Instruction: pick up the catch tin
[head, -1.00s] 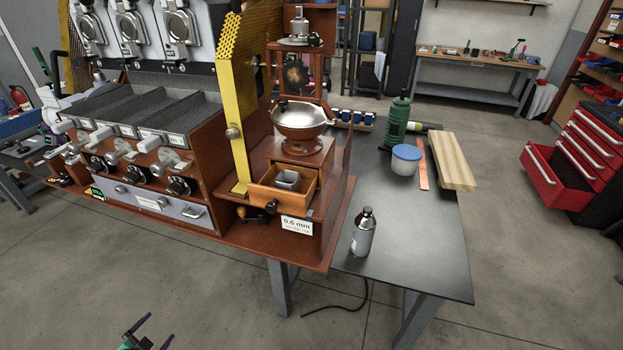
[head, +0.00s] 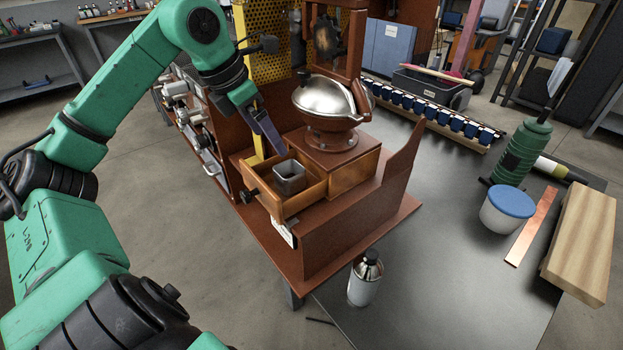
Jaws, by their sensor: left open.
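The catch tin (head: 289,178) is a small grey, square, open-topped metal tin. It sits upright inside the pulled-out wooden drawer (head: 291,205) of the grinder. My left gripper (head: 275,142) reaches down from the upper left, its dark finger just above and behind the tin. It is open and appears apart from the tin; one finger is largely hidden. My right gripper is out of view.
A silver hopper bowl (head: 328,100) stands above the drawer, close to the left gripper. A yellow perforated guard (head: 262,66) stands behind it. A brown side panel (head: 398,172) rises to the right. A metal bottle (head: 365,279) stands in front on the dark table (head: 440,250).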

